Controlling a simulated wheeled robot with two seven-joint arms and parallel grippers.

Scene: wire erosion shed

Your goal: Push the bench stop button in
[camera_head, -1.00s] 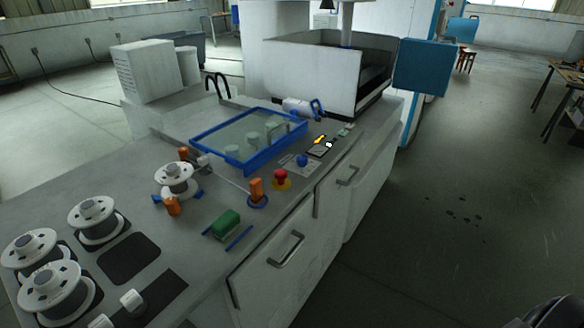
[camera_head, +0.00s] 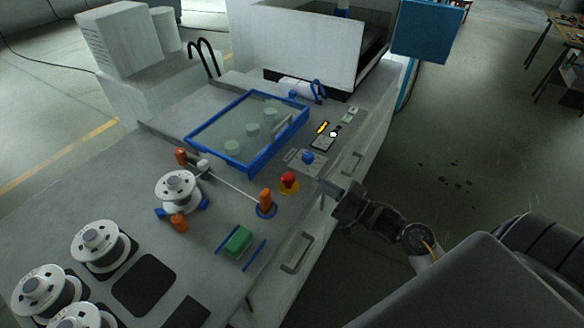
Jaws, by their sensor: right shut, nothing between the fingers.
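The bench stop button is the red mushroom-shaped button (camera_head: 289,180) on a yellow base, near the front edge of the grey bench top. My right gripper (camera_head: 322,184) comes in from the right, over the bench's front edge. Its fingers are shut and empty, pointing left toward the red button. They look a short way to the right of the button and apart from it. The button is fully visible. My left gripper is not in view.
A blue knob (camera_head: 308,157) stands just behind the button. An orange post (camera_head: 266,201) on a blue base stands to its left, with a wire reaching a white spool (camera_head: 178,190). A green block (camera_head: 237,241) lies nearer. A blue-framed tray (camera_head: 200,143) is behind.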

